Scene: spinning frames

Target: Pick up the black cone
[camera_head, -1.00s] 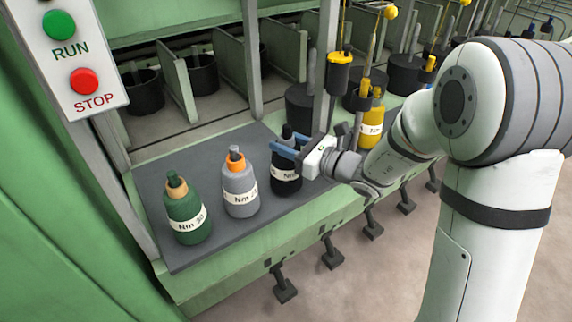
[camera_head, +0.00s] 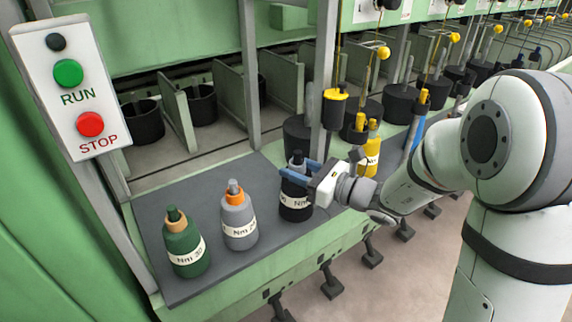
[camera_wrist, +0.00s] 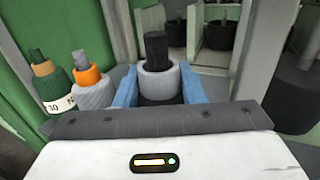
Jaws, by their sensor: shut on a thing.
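The black cone (camera_head: 294,199) stands upright on the dark grey mat (camera_head: 190,272), with a white label and a grey collar near its top. My gripper (camera_head: 299,172) reaches it from the right, its blue fingers on either side of the upper part and shut on it. In the wrist view the cone's dark tip and grey collar (camera_wrist: 158,78) show between the two blue fingers (camera_wrist: 158,92). The lower body is hidden there by the gripper.
A grey cone (camera_head: 238,229) with an orange collar and a green cone (camera_head: 185,252) stand to the left on the mat. A yellow cone (camera_head: 369,158) stands behind my gripper. Black cans (camera_head: 143,122) and a metal post (camera_head: 326,60) are behind. A RUN/STOP panel (camera_head: 73,92) is at left.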

